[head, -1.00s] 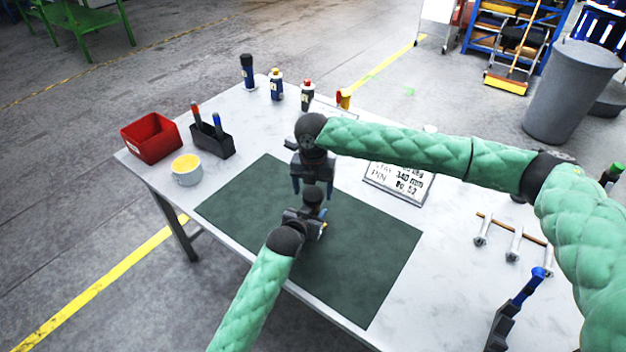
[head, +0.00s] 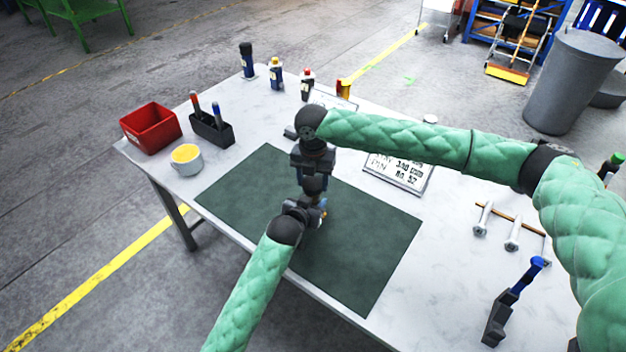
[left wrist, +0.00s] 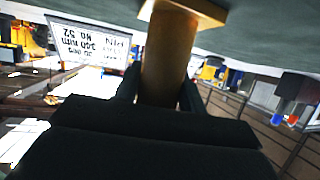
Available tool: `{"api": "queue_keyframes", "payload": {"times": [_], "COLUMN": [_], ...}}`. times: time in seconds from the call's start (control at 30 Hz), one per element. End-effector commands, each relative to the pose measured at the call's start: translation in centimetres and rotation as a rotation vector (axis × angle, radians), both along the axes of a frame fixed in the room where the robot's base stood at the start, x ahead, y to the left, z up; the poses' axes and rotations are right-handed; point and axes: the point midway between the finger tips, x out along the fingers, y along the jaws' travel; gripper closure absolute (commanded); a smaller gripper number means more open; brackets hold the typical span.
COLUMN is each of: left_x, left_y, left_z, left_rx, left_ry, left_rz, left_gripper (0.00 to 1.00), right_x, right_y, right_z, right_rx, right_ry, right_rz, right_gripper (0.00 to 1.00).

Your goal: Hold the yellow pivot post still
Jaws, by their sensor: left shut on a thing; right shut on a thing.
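The yellow pivot post (left wrist: 168,65) stands between the two fingers of my left gripper (left wrist: 160,98) in the left wrist view, which shows the scene upside down. In the head view my left gripper (head: 312,212) is shut on the post over the green mat, and only a sliver of the post (head: 324,212) shows. A dark round-topped piece (head: 314,184) sits directly above my left gripper. My right gripper (head: 313,178) comes down from above and is shut on this dark piece. The fingers hide most of it.
The dark green mat (head: 375,240) lies on the white table (head: 450,225). A red bin (head: 150,142), a yellow-filled cup (head: 186,167) and a black marker holder (head: 213,135) stand left. Several bottles stand at the back.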

Motion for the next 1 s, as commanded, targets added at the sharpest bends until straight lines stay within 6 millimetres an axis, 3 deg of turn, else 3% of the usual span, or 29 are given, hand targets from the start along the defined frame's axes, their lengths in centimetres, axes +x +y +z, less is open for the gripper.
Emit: {"api": "queue_keyframes", "payload": {"times": [0.5, 0.7, 0.97, 1.0], "left_x": [-0.01, -0.02, -0.02, -0.02], "left_y": [0.00, -0.01, -0.01, -0.01], "left_z": [-0.03, -0.03, -0.03, -0.03], "left_rx": [0.000, 0.000, 0.000, 0.001], "left_ry": [0.000, 0.000, 0.000, 0.000], "left_rz": [0.000, 0.000, 0.000, 0.000], "left_gripper": [1.00, 1.00, 1.00, 1.00], "right_x": [-0.02, 0.01, 0.02, 0.02], "right_y": [0.04, 0.02, 0.01, 0.01], "right_z": [-0.07, -0.05, -0.03, -0.03], "right_rx": [0.001, 0.001, 0.001, 0.001], "right_ry": [0.001, 0.000, 0.000, 0.000], "right_rz": [-0.716, -0.829, -0.833, -0.832], "right_gripper": [0.74, 0.74, 0.74, 0.45]}}
